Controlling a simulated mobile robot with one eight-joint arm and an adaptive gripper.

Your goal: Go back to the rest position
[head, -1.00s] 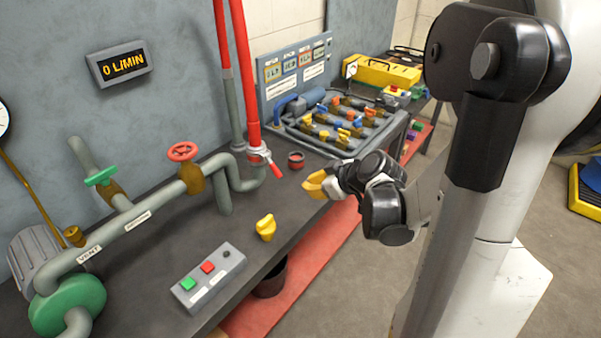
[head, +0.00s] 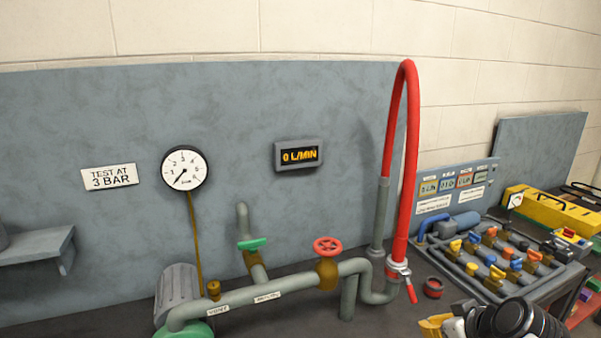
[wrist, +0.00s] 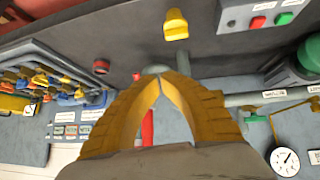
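My gripper (head: 437,326) shows at the bottom edge of the head view, in front of the valve board, with most of my arm out of frame. In the wrist view its two yellow fingers (wrist: 160,77) meet at the tips with nothing between them. They are above the dark bench (wrist: 205,48). A yellow knob-like piece (wrist: 175,25) stands on the bench beyond the fingertips in the wrist view, apart from them.
A red ring (head: 433,287) sits on the bench near my gripper. The pipe run with a red handwheel (head: 327,246) and a tall red hose (head: 400,170) stand left of it. A valve board (head: 500,262) and yellow toolbox (head: 550,212) are right. The display (head: 298,155) reads 0 L/MIN.

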